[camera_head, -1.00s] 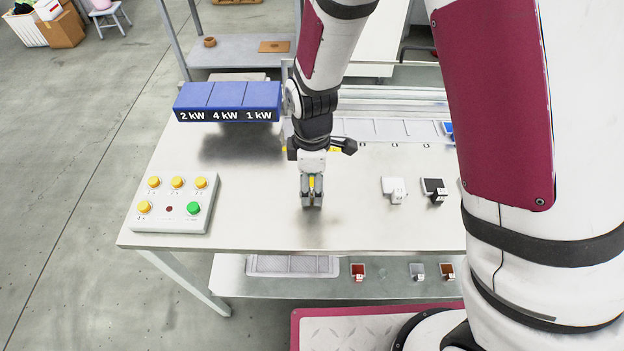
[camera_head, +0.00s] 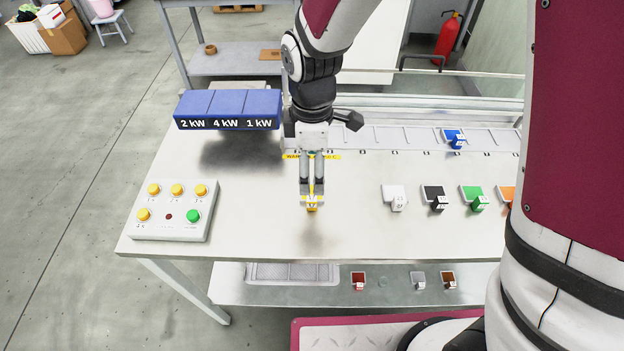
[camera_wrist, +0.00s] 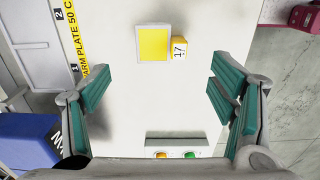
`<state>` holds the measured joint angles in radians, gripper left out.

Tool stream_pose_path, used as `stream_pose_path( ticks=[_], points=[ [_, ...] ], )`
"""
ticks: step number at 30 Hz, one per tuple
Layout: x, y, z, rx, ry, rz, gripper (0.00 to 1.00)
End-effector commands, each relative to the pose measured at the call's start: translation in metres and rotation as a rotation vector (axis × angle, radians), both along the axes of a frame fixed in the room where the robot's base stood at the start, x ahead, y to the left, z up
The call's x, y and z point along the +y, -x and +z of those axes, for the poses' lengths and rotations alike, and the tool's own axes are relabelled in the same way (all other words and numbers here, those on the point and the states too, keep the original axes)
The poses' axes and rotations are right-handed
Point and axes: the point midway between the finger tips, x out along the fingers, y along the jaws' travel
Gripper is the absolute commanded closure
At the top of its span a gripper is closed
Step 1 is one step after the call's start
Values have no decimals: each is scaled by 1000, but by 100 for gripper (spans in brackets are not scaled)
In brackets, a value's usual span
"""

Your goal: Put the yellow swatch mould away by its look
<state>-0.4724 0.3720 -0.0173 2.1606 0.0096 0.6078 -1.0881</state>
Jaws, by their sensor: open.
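The yellow swatch mould (camera_wrist: 154,43) lies on the pale table. It is a square yellow plate in a light frame, with a block tagged 17 (camera_wrist: 180,48) at its right side in the wrist view. In the head view only part of the mould (camera_head: 312,206) shows, by my fingertips. My gripper (camera_head: 311,190) points down at the table. In the wrist view my gripper (camera_wrist: 160,82) is open and empty, its teal-padded fingers apart, with the mould beyond the fingertips rather than between them.
White (camera_head: 396,197), black (camera_head: 435,197), green (camera_head: 474,197) and orange (camera_head: 506,194) moulds stand to the right. A blue mould (camera_head: 454,138) sits on the rear slotted strip (camera_head: 400,137). A blue box (camera_head: 228,108) and button panel (camera_head: 172,210) stand left. The lower shelf holds several moulds.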

Motion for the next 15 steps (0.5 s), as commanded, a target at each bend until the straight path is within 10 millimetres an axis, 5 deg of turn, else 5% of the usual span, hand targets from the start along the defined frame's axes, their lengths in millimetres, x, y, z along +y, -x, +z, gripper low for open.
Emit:
stream_pose_path(
  ticks=[6, 15],
  points=[
    [0, -1, 31, -2, -1, 1, 22],
    [-1, 0, 41, -1, 0, -4, 22]
  ],
)
